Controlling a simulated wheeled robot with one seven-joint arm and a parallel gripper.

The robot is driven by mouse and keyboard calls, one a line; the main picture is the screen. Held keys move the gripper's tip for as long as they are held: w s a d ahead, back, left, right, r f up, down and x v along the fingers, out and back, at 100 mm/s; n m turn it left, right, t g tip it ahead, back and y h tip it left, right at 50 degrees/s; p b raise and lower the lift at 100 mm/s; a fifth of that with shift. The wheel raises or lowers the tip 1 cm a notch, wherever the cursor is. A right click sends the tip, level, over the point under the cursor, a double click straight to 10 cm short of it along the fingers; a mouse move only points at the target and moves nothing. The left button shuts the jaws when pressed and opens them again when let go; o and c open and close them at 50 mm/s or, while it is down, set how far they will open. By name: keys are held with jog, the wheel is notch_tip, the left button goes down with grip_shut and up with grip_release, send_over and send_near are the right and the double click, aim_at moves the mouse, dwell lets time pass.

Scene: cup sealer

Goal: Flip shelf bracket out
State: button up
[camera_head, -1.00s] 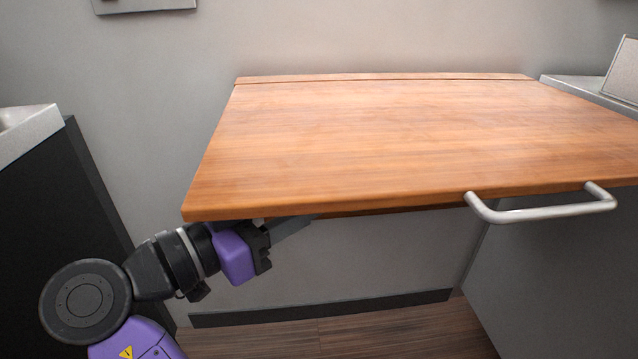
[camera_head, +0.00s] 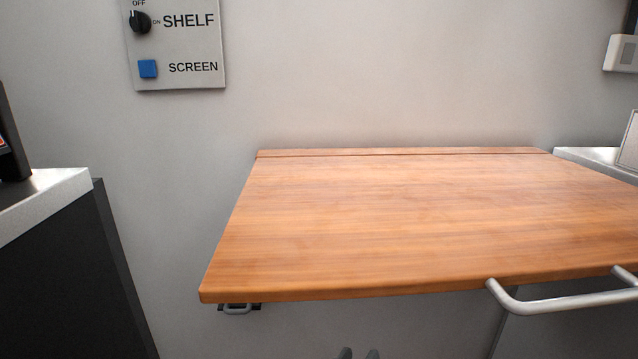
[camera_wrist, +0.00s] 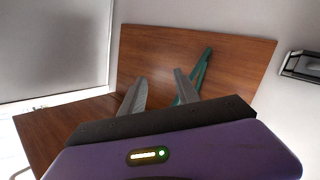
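The wooden shelf (camera_head: 400,215) is raised and level in the head view, with a metal handle (camera_head: 565,303) on its front edge. A small grey loop on a dark plate (camera_head: 238,308) shows under its front left corner. In the wrist view, a slim teal bracket (camera_wrist: 201,72) lies against a brown wooden panel (camera_wrist: 150,55), slanted, just beyond my right finger; whether it touches is unclear. My gripper (camera_wrist: 160,75) is open, with nothing seen between its fingers. Only the fingertips (camera_head: 358,354) show at the bottom of the head view, below the shelf.
A wall panel (camera_head: 175,45) with a black SHELF knob and blue SCREEN button is at upper left. A dark cabinet with a light top (camera_head: 50,200) stands left, and a light counter (camera_head: 600,160) right. A dark-and-grey fixture (camera_wrist: 302,66) is at the wrist view's right.

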jog(key=s+d+f+n+y, duration=0.25)
jog(key=s+d+f, duration=0.2)
jog(key=f, duration=0.35)
jog(key=s+d+f+n+y, duration=0.2)
jog(key=s+d+f+y, duration=0.1)
jog(key=s+f, duration=0.4)
jog(key=s+d+g+y, duration=0.1)
jog(key=s+d+y, duration=0.25)
jog(key=s, duration=1.35)
jog(key=s+d+r+m+t, duration=0.2)
jog(key=s+d+r+m, duration=0.1)
jog(key=s+r, duration=0.8)
notch_tip(320, 180, up, 27)
jog(key=w+p, duration=0.1)
jog(key=p, duration=2.6)
jog(key=shift+w+r+h, duration=0.15)
jog(key=shift+h, duration=0.15)
